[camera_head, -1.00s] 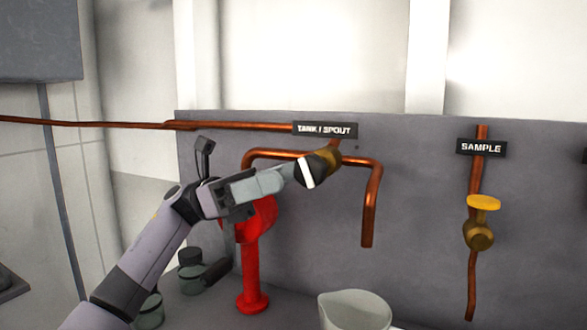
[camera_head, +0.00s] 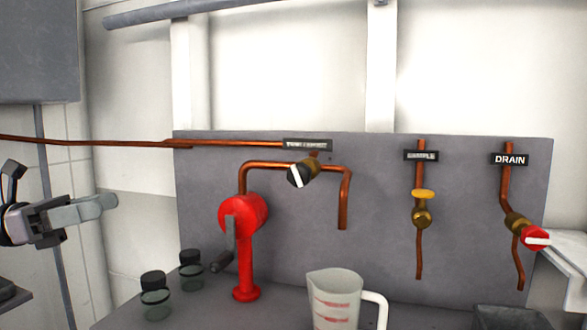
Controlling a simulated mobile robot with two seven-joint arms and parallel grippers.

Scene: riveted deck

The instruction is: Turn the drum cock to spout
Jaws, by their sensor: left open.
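The drum cock (camera_head: 302,173) sits under the TANK / SPOUT label (camera_head: 307,145) on the grey panel. It has a brass body and a black knob with a white bar that stands tilted, near upright. A copper pipe bends from it down to an open spout end (camera_head: 344,218) on the right, and another goes left to the red hand pump (camera_head: 243,216). My left gripper (camera_head: 108,200) is at the left edge, well away from the cock, open and empty. My right gripper is not in view.
A measuring jug (camera_head: 334,296) stands below the spout. The yellow sample valve (camera_head: 422,210) and red drain valve (camera_head: 534,238) are on the right. A tray (camera_head: 510,318) sits at the front right.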

